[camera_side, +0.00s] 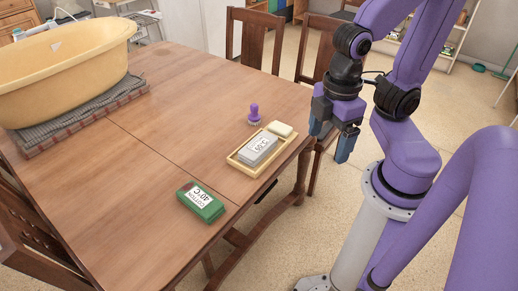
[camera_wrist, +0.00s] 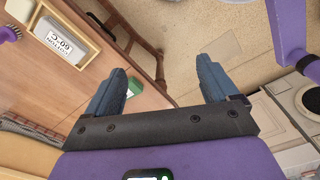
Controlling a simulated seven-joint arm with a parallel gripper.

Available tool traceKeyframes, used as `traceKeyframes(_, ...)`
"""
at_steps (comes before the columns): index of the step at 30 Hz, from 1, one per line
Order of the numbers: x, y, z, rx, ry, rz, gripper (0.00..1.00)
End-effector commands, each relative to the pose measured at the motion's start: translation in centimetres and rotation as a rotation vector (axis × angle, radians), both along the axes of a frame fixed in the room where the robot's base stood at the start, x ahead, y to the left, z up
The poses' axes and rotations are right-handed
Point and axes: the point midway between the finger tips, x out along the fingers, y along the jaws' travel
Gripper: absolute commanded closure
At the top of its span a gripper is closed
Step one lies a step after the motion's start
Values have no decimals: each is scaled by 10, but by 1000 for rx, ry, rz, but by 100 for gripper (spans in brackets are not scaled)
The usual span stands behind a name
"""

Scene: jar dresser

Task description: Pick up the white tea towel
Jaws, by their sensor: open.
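A folded pale grey-white bundle (camera_side: 258,149) with a white label reading 60°C lies in a shallow wooden tray (camera_side: 232,157) near the table's right edge. It looks like the tea towel. It also shows at the upper left of the wrist view (camera_wrist: 84,21). My gripper (camera_side: 333,140) is open and empty, to the right of the tray and beyond the table edge.
A green labelled bundle (camera_side: 200,202) lies in front of the tray. A small cream block (camera_side: 280,129) sits at the tray's far end, a purple knobbed brush (camera_side: 254,114) behind. A yellow tub (camera_side: 65,75) stands on a grey mat at left. Chairs (camera_side: 254,40) stand behind. The table's middle is clear.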

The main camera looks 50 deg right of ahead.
Motion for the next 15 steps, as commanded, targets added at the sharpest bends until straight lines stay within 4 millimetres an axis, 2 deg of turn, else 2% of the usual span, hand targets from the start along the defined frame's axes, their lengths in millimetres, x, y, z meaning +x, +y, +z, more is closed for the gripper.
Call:
traceKeyframes(5, 1, 0, 0, -3, 0, 1, 13)
traceKeyframes(8, 8, 4, -1, -29, 0, 7, 13)
traceKeyframes(11, 26, 11, -4, -92, -1, 24, 13)
traceKeyframes(15, 62, 25, -14, -220, 3, 62, 13)
